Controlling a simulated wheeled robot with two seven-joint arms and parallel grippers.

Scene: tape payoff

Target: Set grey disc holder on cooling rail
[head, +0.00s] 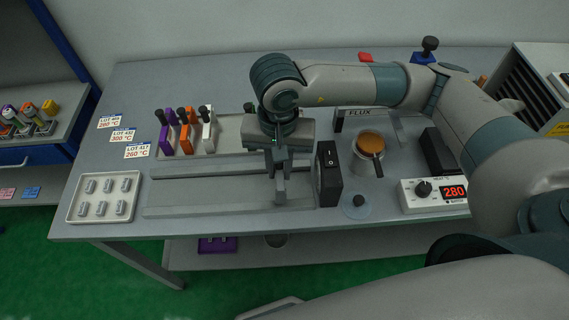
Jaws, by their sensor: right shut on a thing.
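My right gripper (278,170) points down over the right part of the long grey rail (200,197). It is shut on a narrow grey piece, which looks like the grey disc holder (281,191). The holder hangs upright below the fingers, at the rail. I cannot tell whether it touches the rail, and its upper part is hidden by the gripper. My left gripper is not in view.
A black switch box (328,174) stands close right of the gripper. Purple (166,140), orange (185,137) and white (208,135) holders stand in a tray behind. A pot (368,150), a heater control (435,195) and a parts tray (104,198) flank the rail.

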